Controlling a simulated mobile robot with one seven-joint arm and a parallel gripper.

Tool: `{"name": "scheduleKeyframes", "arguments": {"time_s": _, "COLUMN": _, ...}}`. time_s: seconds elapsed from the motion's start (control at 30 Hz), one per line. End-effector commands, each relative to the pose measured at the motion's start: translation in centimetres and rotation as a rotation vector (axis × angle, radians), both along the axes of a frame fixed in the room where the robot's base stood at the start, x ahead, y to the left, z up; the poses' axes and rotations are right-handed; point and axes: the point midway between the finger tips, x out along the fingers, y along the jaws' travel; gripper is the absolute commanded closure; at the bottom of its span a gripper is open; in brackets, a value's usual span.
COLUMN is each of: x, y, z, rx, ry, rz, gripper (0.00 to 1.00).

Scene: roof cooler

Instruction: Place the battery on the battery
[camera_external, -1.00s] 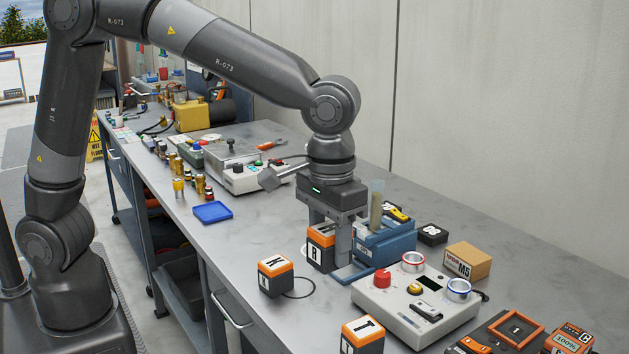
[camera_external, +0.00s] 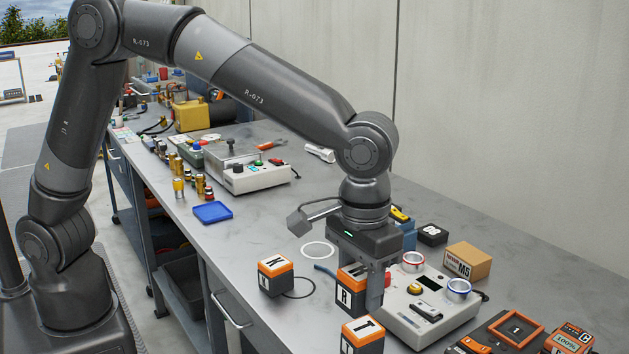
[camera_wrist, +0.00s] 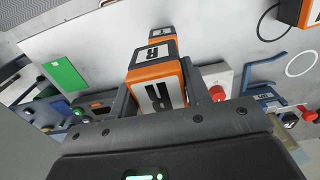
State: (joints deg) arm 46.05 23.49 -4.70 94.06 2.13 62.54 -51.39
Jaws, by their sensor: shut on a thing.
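My gripper (camera_external: 360,290) is shut on an orange, black and white battery marked R (camera_external: 346,292). The R battery is upright, just behind a similar battery marked T (camera_external: 362,333) at the bench's front.
A charger (camera_external: 505,330) and M5 box (camera_external: 467,261) are farther right. A white ring (camera_external: 318,250) and blue tray (camera_external: 212,212) lie left, with bare bench between.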

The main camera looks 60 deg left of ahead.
Motion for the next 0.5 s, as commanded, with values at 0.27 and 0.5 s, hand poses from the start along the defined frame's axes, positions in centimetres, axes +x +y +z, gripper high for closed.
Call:
{"name": "scheduleKeyframes", "arguments": {"time_s": 0.27, "x": 1.7, "y": 0.5, "z": -1.4, "rx": 0.0, "ry": 0.0, "rz": 0.0, "gripper": 0.89}}
{"name": "scheduleKeyframes", "arguments": {"time_s": 0.5, "x": 1.7, "y": 0.5, "z": -4.7, "rx": 0.001, "ry": 0.001, "rz": -0.001, "gripper": 0.89}}
